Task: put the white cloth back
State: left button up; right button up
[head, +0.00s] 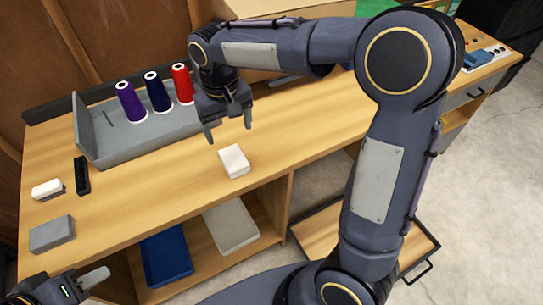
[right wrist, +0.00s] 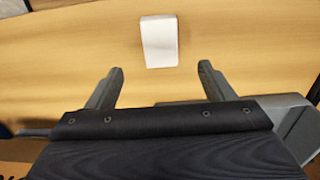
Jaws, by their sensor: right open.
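The white cloth (head: 234,161) looks like a small folded block and lies flat on the wooden bench top near its front edge. In the right wrist view the cloth (right wrist: 159,41) shows beyond the fingertips, roughly centred between them. My right gripper (head: 229,132) is open and empty, above the bench and just behind the cloth in the head view, apart from it. Its two fingers also show in the right wrist view (right wrist: 160,70). My left gripper (head: 88,284) is only partly in view at the lower left corner, and its opening is unclear.
A grey tray (head: 88,132) holds purple, navy and red thread cones. A white block (head: 46,188), a black strip (head: 82,176) and a grey box (head: 52,234) lie on the left of the bench. A blue bin (head: 166,258) and a pale bin (head: 231,228) sit below.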

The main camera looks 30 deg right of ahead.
jog(key=s+d+r+m+t+y, duration=0.1)
jog(key=s+d+r, duration=0.1)
jog(key=s+d, duration=0.3)
jog(key=s+d+r+t+y, duration=0.1)
jog(key=s+d+y, duration=0.15)
jog(key=s, duration=0.55)
jog(key=s+f+m+t, duration=0.1)
jog(key=s+f+t, duration=0.2)
jog(key=s, duration=0.5)
jog(key=shift+s+t, duration=0.3)
jog(key=shift+s, duration=0.05)
